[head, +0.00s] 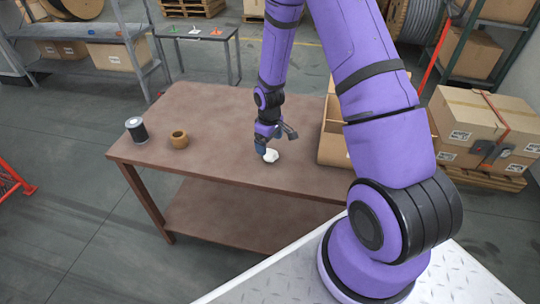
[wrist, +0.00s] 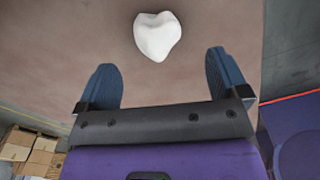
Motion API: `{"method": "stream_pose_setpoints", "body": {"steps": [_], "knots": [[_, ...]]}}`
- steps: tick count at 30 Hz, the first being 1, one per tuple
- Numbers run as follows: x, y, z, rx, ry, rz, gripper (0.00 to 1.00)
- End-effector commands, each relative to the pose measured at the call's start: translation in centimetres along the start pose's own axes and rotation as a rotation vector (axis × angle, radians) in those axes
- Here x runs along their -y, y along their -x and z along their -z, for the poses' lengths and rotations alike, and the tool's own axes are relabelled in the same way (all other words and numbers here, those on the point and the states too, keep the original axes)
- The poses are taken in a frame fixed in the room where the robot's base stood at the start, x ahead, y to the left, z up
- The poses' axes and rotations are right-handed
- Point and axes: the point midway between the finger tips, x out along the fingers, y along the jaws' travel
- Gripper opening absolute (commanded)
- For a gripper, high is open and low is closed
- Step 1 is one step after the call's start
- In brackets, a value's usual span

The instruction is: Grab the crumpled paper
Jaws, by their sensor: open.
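The crumpled paper (head: 270,156) is a small white lump lying on the brown table (head: 215,105), near its middle. In the wrist view the crumpled paper (wrist: 157,36) shows at the top centre, beyond the fingertips and between their lines. My gripper (head: 272,143) is just above and beside the paper in the head view. In the wrist view its two blue-grey fingers stand wide apart (wrist: 160,78), with nothing between them. I cannot tell whether a finger touches the paper; in the wrist view they look apart.
A brown box with compartments (head: 335,130) stands on the table to the right of my gripper, partly hidden by my arm. A wooden cup (head: 179,139) and a dark spool (head: 137,130) stand at the left. The table between the cup and my gripper is clear.

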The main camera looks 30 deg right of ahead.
Motion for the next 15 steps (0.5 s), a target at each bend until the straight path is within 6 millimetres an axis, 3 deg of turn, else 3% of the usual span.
{"method": "stream_pose_setpoints", "body": {"steps": [8, 15], "knots": [[0.0, -1.8, -0.1, 0.002, 0.0, 0.0, 0.93], [-0.2, -4.8, -0.2, 0.002, 0.001, 0.0, 0.93]]}}
